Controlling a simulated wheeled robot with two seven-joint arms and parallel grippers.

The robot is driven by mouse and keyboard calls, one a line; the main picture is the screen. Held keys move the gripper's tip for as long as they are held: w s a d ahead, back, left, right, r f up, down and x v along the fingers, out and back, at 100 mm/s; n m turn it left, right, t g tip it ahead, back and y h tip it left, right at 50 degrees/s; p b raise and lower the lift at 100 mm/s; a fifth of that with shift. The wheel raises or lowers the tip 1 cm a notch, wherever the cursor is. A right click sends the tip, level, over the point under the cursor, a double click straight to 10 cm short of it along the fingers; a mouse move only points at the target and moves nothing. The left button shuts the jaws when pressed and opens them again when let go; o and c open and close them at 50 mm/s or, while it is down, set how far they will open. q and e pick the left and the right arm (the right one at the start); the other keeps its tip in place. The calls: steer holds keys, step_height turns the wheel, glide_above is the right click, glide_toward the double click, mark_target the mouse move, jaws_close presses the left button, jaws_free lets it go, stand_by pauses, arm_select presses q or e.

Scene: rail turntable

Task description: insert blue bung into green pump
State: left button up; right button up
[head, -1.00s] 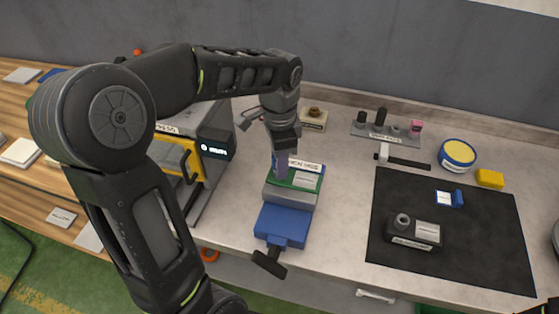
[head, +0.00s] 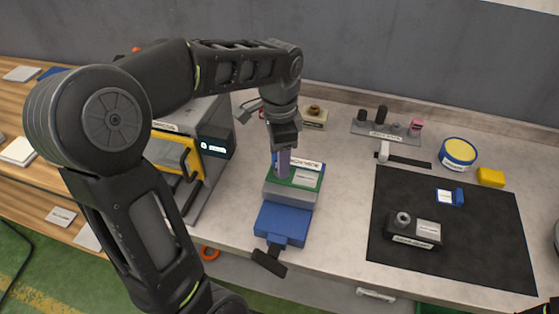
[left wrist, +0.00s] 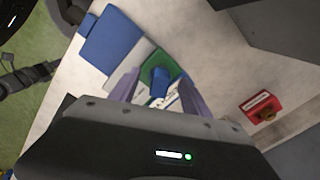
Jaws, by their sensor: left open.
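The green pump (head: 308,176) sits in a grey and blue vise (head: 284,224) near the bench's front edge, with a white label on its top. It also shows in the left wrist view (left wrist: 150,64). The blue bung (left wrist: 160,82) stands at the green part of the pump, between my finger tips in that view. How deep it sits I cannot tell. My left gripper (head: 284,168) points down over the pump. Its purple fingers are open, one on each side of the bung in the wrist view (left wrist: 158,95). In the head view the fingers hide most of the bung. My right gripper is out of view.
A grey machine with a yellow-framed door (head: 178,160) stands left of the vise. A black mat (head: 470,245) at right holds a dark pump-like block (head: 414,231) and a small blue labelled piece (head: 458,197). A rack (head: 385,130) stands at the back. Bare bench lies between vise and mat.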

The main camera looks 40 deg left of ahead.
arm_select(q)
step_height(320, 180, up, 6)
steer(key=shift+r, duration=0.15)
stand_by(1.2)
